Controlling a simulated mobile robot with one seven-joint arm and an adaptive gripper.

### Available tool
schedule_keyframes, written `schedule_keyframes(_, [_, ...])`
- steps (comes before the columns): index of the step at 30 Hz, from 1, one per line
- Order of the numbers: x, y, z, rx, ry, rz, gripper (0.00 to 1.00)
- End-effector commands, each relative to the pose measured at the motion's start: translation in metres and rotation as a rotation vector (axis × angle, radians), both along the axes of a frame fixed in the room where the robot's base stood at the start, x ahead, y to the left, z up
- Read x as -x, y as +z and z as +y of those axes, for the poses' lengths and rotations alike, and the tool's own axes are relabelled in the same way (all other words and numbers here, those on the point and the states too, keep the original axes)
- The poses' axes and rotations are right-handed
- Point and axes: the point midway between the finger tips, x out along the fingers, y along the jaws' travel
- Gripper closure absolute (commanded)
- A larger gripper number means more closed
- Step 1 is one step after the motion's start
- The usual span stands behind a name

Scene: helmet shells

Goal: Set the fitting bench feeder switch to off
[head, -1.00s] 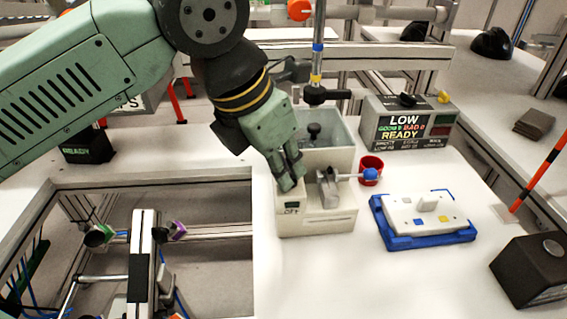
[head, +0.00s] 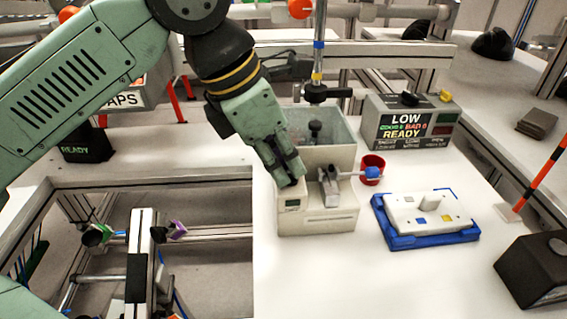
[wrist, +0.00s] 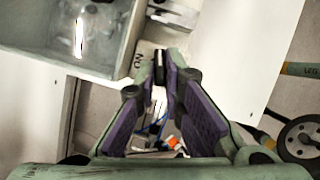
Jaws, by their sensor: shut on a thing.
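The fitting bench feeder (head: 330,222) is a pale box with a grey open hopper behind, on the white bench in the head view. My gripper (head: 292,182) points down at the feeder's top left corner. Its fingertips cover the place of the switch, so the switch's setting cannot be read there. In the wrist view my gripper (wrist: 160,72) has its purple-padded fingers converging at the tips on a small dark piece, the feeder switch (wrist: 159,56). An upside-down ON label (wrist: 138,61) shows just left of the tips. A small label on the feeder's front left is too blurred to read.
A blue-knobbed lever (head: 371,173) sticks out right of the feeder, by a red cup (head: 372,160). A blue tray (head: 425,238) with a white plate lies right. A status box (head: 412,125) reads LOW and READY behind. The front bench is clear.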

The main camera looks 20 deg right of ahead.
Motion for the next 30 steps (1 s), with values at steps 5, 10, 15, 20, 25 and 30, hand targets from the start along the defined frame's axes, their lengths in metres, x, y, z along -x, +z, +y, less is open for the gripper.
schedule_keyframes(5, [-0.0016,-0.0002,-0.0007,0.003,-0.123,0.002,1.00])
schedule_keyframes(10, [-0.0025,0.0000,-0.0009,0.002,-0.215,0.001,1.00])
schedule_keyframes(15, [-0.0031,0.0002,-0.0008,0.002,-0.269,0.001,1.00])
schedule_keyframes(20, [-0.0033,0.0003,-0.0007,0.002,-0.292,0.000,1.00])
schedule_keyframes(25, [-0.0033,0.0004,-0.0007,0.001,-0.296,0.000,1.00])
schedule_keyframes(30, [-0.0034,0.0004,-0.0007,0.001,-0.296,-0.001,1.00])
